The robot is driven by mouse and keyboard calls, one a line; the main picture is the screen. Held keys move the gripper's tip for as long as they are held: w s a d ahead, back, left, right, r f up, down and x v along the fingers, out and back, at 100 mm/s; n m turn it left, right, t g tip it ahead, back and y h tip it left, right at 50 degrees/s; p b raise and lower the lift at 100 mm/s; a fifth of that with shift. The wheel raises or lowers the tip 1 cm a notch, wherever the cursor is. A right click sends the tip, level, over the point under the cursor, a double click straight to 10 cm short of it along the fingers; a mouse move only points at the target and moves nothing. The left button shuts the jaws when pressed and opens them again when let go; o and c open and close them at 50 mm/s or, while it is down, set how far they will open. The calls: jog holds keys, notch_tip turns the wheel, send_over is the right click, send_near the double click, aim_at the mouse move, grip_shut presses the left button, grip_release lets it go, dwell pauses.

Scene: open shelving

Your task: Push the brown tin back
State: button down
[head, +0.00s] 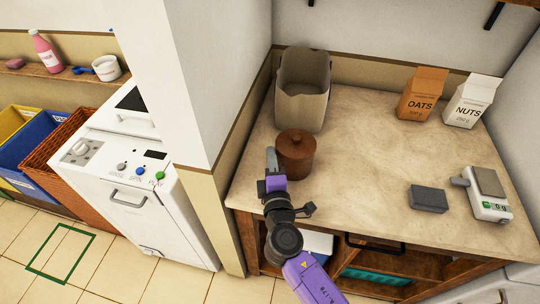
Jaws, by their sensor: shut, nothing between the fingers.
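The brown tin (296,155) is a round, lidded container with a small knob on top. It stands upright on the counter near its front left. My gripper (271,158) is shut, with nothing between its fingers. In the head view it is at the left side of the tin, overlapping or very near its edge. I cannot tell whether it touches the tin. My purple wrist hides part of the counter's front edge below the tin.
A tall beige bin (303,92) stands behind the tin. The OATS carton (422,94) and NUTS carton (472,101) stand at the back right. A dark grey block (429,199) and a scale (488,195) are at the right. The counter (365,145) right of the tin is clear.

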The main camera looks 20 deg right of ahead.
jog(key=s+d, duration=0.3)
jog(key=d, duration=0.1)
jog(key=s+d, duration=0.4)
jog(key=d, duration=0.1)
jog(key=s+d, duration=0.3)
jog(key=d, duration=0.2)
jog(key=shift+s+d, duration=0.1)
jog(key=shift+s, duration=0.3)
jog(key=shift+w, duration=0.15)
dwell(0.3)
